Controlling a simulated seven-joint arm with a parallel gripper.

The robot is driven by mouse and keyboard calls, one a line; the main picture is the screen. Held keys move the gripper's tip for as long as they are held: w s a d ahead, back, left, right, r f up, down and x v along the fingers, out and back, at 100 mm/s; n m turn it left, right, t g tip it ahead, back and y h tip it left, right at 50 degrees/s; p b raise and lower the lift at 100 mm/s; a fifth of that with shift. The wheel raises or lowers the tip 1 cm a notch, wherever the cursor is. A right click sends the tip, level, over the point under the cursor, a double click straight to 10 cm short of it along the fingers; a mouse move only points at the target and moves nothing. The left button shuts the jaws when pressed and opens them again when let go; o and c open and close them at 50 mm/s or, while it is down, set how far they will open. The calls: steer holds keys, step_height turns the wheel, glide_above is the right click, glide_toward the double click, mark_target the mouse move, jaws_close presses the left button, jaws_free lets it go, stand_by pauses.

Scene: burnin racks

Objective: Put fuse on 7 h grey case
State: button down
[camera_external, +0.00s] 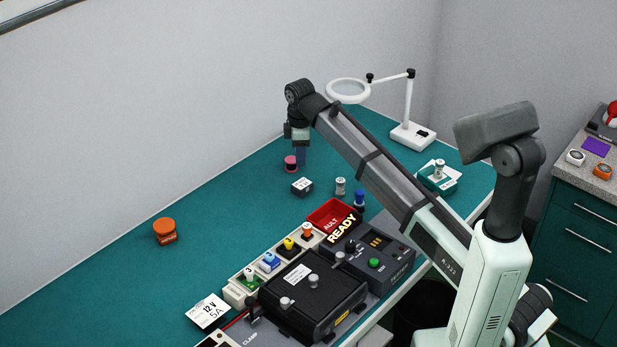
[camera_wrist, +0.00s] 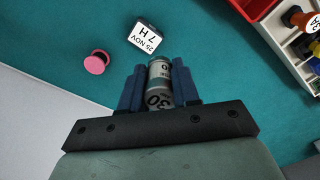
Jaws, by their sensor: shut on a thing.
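The fuse (camera_wrist: 160,98), a grey and pale cylinder marked "30", is held between the blue fingers of my gripper (camera_wrist: 157,80) in the wrist view. My gripper (camera_external: 300,158) hangs above the teal bench in the external view, where I cannot make out the fuse. The 7 H case (camera_wrist: 145,37) is a small dark block whose white top label reads "25 NOV 7 H". It also shows in the external view (camera_external: 302,187), lying in front of my gripper. The fuse is apart from the case, and the case top is bare.
A pink spool-like piece (camera_external: 291,162) stands close to my gripper. A grey fuse (camera_external: 340,186) and a blue one (camera_external: 359,200) stand right of the case. A red bin (camera_external: 328,214), a fuse row and a black tester (camera_external: 313,290) lie nearer. The bench's left side is mostly free.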

mark_target(302, 183)
steer(key=shift+w+d+f, duration=0.1)
steer(key=shift+w+f, duration=0.35)
steer(key=shift+f, duration=1.1)
steer(key=shift+w+d+f, duration=0.1)
steer(key=shift+w+f, duration=0.35)
steer(key=shift+f, duration=1.1)
steer(key=shift+w+d+f, duration=0.1)
steer(key=shift+w+f, duration=0.35)
steer(key=shift+f, duration=1.1)
steer(key=shift+f, duration=0.1)
steer(key=c, duration=0.8)
jaws_free()
step_height(302, 183, up, 12)
steer(key=shift+r, duration=0.1)
